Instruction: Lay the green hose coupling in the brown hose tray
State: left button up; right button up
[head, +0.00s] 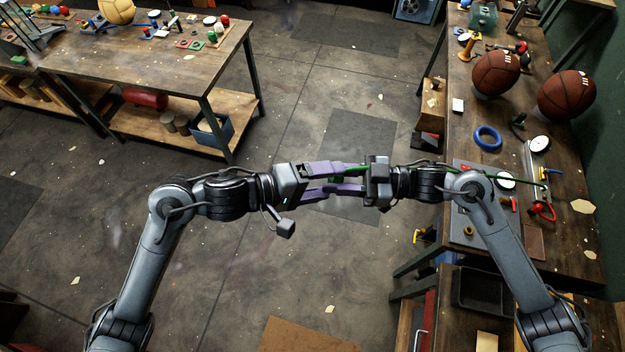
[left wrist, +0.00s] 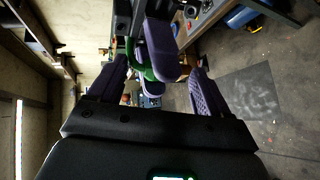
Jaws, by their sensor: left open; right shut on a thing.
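The green hose coupling (head: 353,169) is held in the air between my two grippers, mostly hidden by purple fingers. It also shows as a green curved piece in the left wrist view (left wrist: 140,62). My right gripper (head: 350,179) is shut on it. My left gripper (head: 328,180) faces it from the left with fingers apart; in the left wrist view its fingers (left wrist: 158,88) stand on either side of the right fingers and the coupling. I cannot tell whether they touch it. A flat brown square (head: 535,242) on the right bench may be the brown hose tray.
The right bench (head: 580,225) holds two brown balls (head: 496,73) (head: 567,94), a blue ring (head: 487,138), a grey mat (head: 464,226) and small tools. A black bin (head: 482,290) is below it. Another workbench (head: 150,60) is at upper left. Open floor lies beneath my grippers.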

pick_arm(q)
jog(key=shift+d, duration=0.1)
jog(key=shift+c, duration=0.3)
jog(key=c, duration=0.9)
jog(key=shift+c, duration=0.9)
pick_arm(e)
jog(key=o, duration=1.1)
jog(key=shift+c, duration=0.2)
pick_arm(q)
jog(key=shift+r, duration=0.1)
pick_arm(e)
jog(key=shift+s, duration=0.1)
pick_arm(q)
jog(key=shift+w, duration=0.1)
